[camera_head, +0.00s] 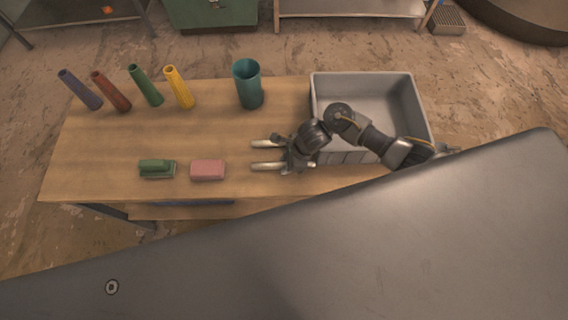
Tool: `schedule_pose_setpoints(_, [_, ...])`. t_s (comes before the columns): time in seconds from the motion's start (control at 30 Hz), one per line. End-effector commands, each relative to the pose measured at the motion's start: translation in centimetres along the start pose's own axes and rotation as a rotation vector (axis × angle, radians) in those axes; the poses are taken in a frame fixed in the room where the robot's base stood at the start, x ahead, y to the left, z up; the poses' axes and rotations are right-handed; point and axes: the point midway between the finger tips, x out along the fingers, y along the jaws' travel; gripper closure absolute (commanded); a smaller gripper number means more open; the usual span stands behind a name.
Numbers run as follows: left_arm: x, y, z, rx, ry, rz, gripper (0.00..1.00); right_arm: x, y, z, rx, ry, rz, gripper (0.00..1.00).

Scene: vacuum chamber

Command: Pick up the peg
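Several slim tapered cylinders, which look like the pegs, stand along the back left of the wooden table: a blue-purple one (80,90), a red one (111,92), a green one (146,86) and a yellow one (179,87). I cannot tell which one the task means. My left gripper is not in view.
A teal cup (248,84) stands at the back of the table (90,140). A green block (156,168) and a pink block (208,170) lie near the front. The grey bin (418,112) is at the right, under my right arm. The table's left-centre is clear.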

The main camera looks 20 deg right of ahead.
Motion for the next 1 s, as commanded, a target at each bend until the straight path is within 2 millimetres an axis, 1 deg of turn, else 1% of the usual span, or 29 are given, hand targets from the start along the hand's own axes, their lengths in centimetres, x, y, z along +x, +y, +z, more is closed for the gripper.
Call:
schedule_pose_setpoints(0.03, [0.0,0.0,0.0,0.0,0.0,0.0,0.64,0.0,0.0,0.0,0.0,0.0,0.0,0.71])
schedule_pose_setpoints(0.2, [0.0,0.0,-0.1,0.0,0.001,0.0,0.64,0.0,0.0,0.0,0.0,0.0,0.0,0.93])
schedule_pose_setpoints(0.27, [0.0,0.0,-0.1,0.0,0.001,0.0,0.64,0.0,0.0,0.0,0.0,0.0,0.0,1.0])
schedule_pose_setpoints(0.53, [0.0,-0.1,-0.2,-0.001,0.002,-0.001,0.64,-0.1,-0.1,0.1,-0.001,-0.001,-0.001,1.0])
schedule_pose_setpoints(0.63, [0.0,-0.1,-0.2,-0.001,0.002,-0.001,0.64,-0.7,-0.1,0.4,-0.002,-0.003,-0.003,1.0])
schedule_pose_setpoints(0.77, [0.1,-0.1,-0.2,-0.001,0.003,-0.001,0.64,-2.5,-0.2,1.1,-0.006,-0.003,-0.005,1.0])
schedule_pose_setpoints(1.0, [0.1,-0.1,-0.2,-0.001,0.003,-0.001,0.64,-6.9,-0.2,3.0,-0.007,-0.003,-0.005,1.0])
